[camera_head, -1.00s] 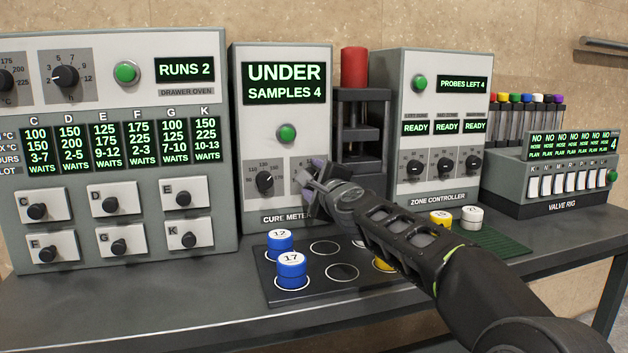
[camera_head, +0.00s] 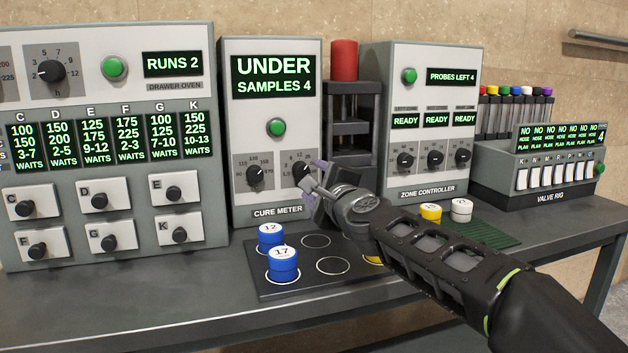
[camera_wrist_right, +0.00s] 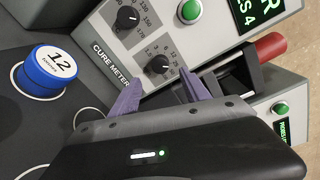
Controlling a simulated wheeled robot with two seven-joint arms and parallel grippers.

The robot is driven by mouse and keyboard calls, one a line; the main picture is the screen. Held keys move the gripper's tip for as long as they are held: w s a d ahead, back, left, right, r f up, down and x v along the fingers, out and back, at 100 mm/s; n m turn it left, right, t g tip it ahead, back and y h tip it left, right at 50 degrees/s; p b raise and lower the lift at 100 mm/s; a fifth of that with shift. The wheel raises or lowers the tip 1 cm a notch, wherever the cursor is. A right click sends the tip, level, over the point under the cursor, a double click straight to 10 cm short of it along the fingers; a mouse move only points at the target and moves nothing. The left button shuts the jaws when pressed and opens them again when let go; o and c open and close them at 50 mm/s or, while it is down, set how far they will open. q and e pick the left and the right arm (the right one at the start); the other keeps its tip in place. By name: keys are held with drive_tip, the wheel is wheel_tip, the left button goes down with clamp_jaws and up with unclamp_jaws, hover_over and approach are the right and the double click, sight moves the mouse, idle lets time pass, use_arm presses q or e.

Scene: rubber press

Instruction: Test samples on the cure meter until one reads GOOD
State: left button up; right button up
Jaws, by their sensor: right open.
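The cure meter (camera_head: 277,170) stands at centre; its screen reads UNDER and SAMPLES 4. It has a green button (camera_head: 276,127), a left dial (camera_head: 263,172) and a right dial (camera_head: 301,171). My right gripper (camera_head: 314,177) is open, with its fingertips at or just in front of the right dial. The right wrist view shows that dial (camera_wrist_right: 159,64) beyond and between the purple fingers; contact cannot be told. Blue samples 12 (camera_head: 270,235) and 17 (camera_head: 283,263) stand on the dark tray (camera_head: 300,286). A yellow sample (camera_head: 371,260) there is mostly hidden by my arm. My left gripper is not in view.
A drawer oven (camera_head: 110,140) stands at left. A press with a red top (camera_head: 344,60) and a zone controller (camera_head: 435,120) stand right of the meter. Yellow (camera_head: 431,211) and white (camera_head: 461,209) pieces sit by a green mat (camera_head: 487,233). The valve rig (camera_head: 540,170) is far right.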

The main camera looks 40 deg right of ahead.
drive_tip(key=shift+c, duration=0.3)
